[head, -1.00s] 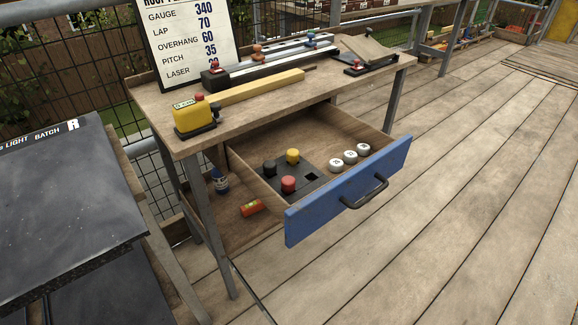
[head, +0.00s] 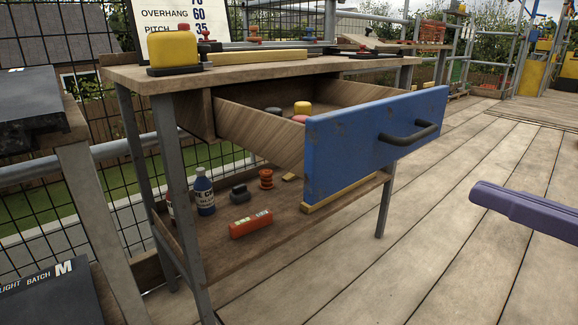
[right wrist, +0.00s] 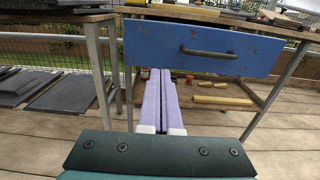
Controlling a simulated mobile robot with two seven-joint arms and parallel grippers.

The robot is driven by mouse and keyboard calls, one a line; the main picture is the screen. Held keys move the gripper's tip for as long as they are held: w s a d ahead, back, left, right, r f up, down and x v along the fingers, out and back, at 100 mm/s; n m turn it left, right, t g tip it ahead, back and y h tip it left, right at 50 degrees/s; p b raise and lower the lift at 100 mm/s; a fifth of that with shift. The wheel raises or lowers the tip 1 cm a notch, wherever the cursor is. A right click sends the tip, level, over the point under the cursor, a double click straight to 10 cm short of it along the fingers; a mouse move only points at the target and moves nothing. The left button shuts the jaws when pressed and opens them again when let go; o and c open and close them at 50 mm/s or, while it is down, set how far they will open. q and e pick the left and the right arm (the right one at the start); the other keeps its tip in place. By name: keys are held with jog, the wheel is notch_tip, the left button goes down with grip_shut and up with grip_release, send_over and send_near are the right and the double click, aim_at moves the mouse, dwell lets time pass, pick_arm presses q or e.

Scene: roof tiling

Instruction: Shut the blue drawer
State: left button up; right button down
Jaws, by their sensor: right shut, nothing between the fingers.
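The blue drawer (head: 350,145) stands pulled out of the wooden workbench (head: 120,75). Its front carries a dark bar handle (head: 408,134). My right gripper (head: 480,192) comes in from the right, apart from the drawer front. In the right wrist view, the blue drawer (right wrist: 200,48) is ahead, and the two lilac fingers of my right gripper (right wrist: 165,72) lie together, shut and empty, pointing below the drawer's left part. My left gripper is out of view.
The lower shelf (head: 240,250) holds a blue bottle (head: 204,192), a red level (head: 251,224) and small parts. A yellow tool (head: 173,48) stands on the bench top. Dark slates (head: 45,295) are at left. The deck (head: 450,260) before the drawer is clear.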

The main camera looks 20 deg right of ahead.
aim_at(359, 148)
jog(key=x, duration=1.3)
jog(key=shift+w+r, duration=0.15)
jog(key=shift+w, duration=0.1)
